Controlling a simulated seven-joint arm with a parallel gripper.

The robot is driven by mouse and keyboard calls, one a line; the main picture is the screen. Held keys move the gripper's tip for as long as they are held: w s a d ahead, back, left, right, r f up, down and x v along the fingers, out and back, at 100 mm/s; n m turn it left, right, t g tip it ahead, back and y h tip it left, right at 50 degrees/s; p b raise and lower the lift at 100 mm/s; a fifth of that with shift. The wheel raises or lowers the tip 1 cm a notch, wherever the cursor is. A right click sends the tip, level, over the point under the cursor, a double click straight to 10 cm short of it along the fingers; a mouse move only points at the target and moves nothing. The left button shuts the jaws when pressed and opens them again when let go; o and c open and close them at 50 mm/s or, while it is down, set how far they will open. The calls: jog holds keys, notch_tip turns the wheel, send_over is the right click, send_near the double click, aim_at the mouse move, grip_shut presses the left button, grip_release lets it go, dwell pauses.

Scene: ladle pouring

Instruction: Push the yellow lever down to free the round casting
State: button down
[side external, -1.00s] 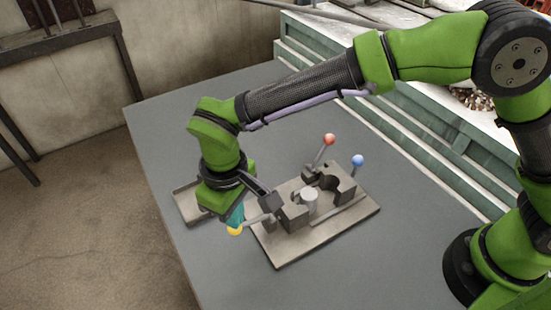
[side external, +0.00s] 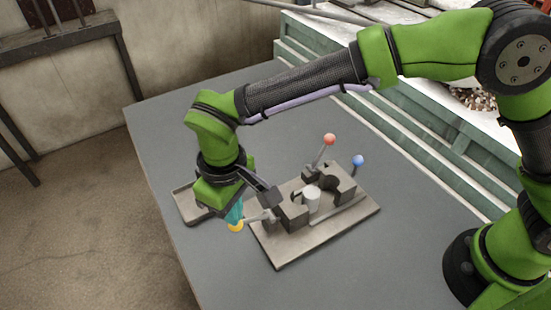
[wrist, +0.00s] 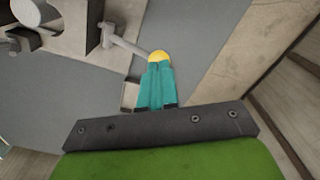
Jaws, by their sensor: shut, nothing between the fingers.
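The yellow lever's ball knob (side external: 235,226) sits at the left end of the fixture, low beside the base plate (side external: 320,238). It also shows in the wrist view (wrist: 158,57), with its grey rod (wrist: 127,43) running to the fixture block. My gripper (side external: 237,213) is shut, its teal fingers (wrist: 156,86) at the yellow knob and partly covering it; touching or just above, I cannot tell. The pale round casting (side external: 311,198) stands between the dark clamp blocks (side external: 291,214) of the fixture.
A red-knobbed lever (side external: 329,140) stands up and a blue-knobbed lever (side external: 358,161) leans at the fixture's far right. A shallow grey tray (side external: 186,205) lies behind my gripper. The grey table (side external: 215,270) is bare in front.

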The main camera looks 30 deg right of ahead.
notch_tip(320, 180, up, 9)
dwell(1.1)
jog(key=s+d+r+m+t, duration=0.2)
jog(key=s+d+m, duration=0.1)
jog(key=d, duration=0.8)
jog(key=s+d+r+m+t+y, duration=0.1)
jog(key=s+d+m+t, duration=0.1)
jog(key=d, duration=0.9)
jog(key=s+d+r+m+t+y, duration=0.1)
jog(key=s+d+r+m+t, duration=0.1)
jog(key=d, duration=1)
jog(key=s+m+t, duration=0.1)
jog(key=s+m, duration=0.1)
jog(key=m, duration=0.1)
jog(key=shift+r, duration=0.35)
